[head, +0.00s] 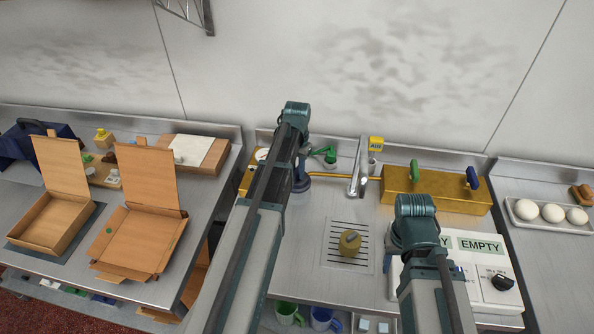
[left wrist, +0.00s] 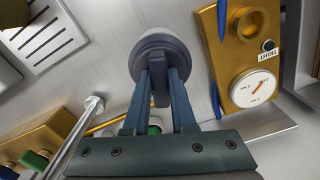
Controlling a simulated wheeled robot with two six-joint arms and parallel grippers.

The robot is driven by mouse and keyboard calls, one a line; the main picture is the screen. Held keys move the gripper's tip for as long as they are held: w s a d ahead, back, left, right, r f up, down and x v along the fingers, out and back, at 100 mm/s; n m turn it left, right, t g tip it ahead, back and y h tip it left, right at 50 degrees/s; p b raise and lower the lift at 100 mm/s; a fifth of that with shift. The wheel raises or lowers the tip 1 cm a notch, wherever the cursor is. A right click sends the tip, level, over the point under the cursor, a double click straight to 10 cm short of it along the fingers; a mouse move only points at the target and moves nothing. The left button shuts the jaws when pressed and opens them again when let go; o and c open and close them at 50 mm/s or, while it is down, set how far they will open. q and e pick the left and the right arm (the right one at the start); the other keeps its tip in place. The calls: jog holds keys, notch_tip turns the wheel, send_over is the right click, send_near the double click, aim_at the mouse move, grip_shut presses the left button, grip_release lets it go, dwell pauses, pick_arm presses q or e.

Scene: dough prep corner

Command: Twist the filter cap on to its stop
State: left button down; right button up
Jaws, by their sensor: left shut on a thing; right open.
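The filter cap (left wrist: 143,62) is a dark blue-grey round cap with a raised grip bar, below a pale round top in the left wrist view. My left gripper (left wrist: 160,92) is shut on the grip bar, with one finger on each side. In the head view my left gripper (head: 300,183) points down at the counter beside the tap, and my arm hides most of the cap. A gold gauge block (left wrist: 240,50) bears a TIGHT label and a white dial (left wrist: 252,88) with a red needle. My right gripper (head: 408,240) hangs over the right part of the counter; its fingertips are hidden.
A chrome tap (head: 358,172) stands right of the cap. A gold box (head: 440,193) with green and blue handles stands at the back right. A white panel (head: 490,268) reads EMPTY. Open cardboard boxes (head: 140,240) lie left.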

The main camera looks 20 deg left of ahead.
aim_at(297, 170)
pick_arm(q)
jog(key=m, duration=0.4)
jog(key=shift+w+m, duration=0.1)
jog(key=shift+m, duration=0.3)
jog(key=c, duration=0.7)
grip_release()
jog(key=shift+o, duration=0.2)
jog(key=shift+r, duration=0.1)
notch_tip(297, 170, up, 14)
jog(key=p, duration=1.3)
jog(key=shift+f+p, duration=0.2)
jog(key=shift+p, duration=0.2)
